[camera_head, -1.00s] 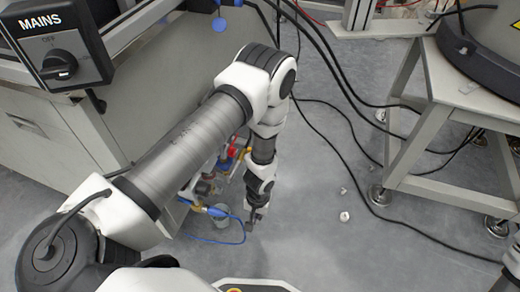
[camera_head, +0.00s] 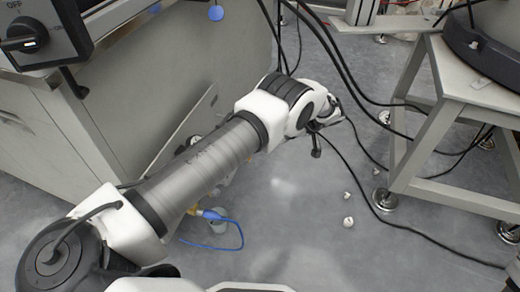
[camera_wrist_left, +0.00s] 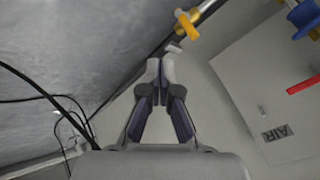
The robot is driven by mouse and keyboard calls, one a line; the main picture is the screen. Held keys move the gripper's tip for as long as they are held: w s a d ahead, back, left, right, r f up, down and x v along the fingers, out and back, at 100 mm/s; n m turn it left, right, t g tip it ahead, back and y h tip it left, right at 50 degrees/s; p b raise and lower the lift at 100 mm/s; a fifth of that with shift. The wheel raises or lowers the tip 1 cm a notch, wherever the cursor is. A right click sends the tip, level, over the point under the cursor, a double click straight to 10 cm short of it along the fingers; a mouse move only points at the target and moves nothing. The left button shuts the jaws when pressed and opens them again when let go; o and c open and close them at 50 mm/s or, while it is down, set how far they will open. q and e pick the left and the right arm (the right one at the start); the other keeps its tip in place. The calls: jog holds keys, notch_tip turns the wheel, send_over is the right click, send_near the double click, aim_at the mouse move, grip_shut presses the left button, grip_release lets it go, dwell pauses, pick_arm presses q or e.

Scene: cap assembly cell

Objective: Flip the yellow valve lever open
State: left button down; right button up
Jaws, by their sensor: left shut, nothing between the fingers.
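A yellow piece (camera_wrist_left: 187,25), which looks like the valve lever, is at the top of the left wrist view, with a small grey end. It is just beyond my left gripper's fingertips (camera_wrist_left: 161,72) and appears apart from them. The fingers are shut and empty. In the head view my left gripper (camera_head: 316,152) hangs small and dark below the wrist, right of the cabinet. My left arm hides most of the valve area there; only a brass-yellow fitting (camera_head: 193,210) shows below the arm. My right gripper is not in view.
A blue hose (camera_head: 238,232) lies on the floor. Black cables and a grey stand (camera_head: 432,120) are to the right.

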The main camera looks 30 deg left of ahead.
pick_arm(q)
jog(key=s+a+f+b, duration=0.4)
jog(key=a+f+b, duration=0.2)
jog(key=a+f, duration=0.2)
jog(key=shift+a, duration=0.3)
jog(key=shift+s+r+t+p, duration=0.1)
jog(key=shift+t+p, duration=0.2)
jog(key=shift+p, duration=0.2)
jog(key=shift+s+p, duration=0.1)
jog(key=shift+p, duration=0.2)
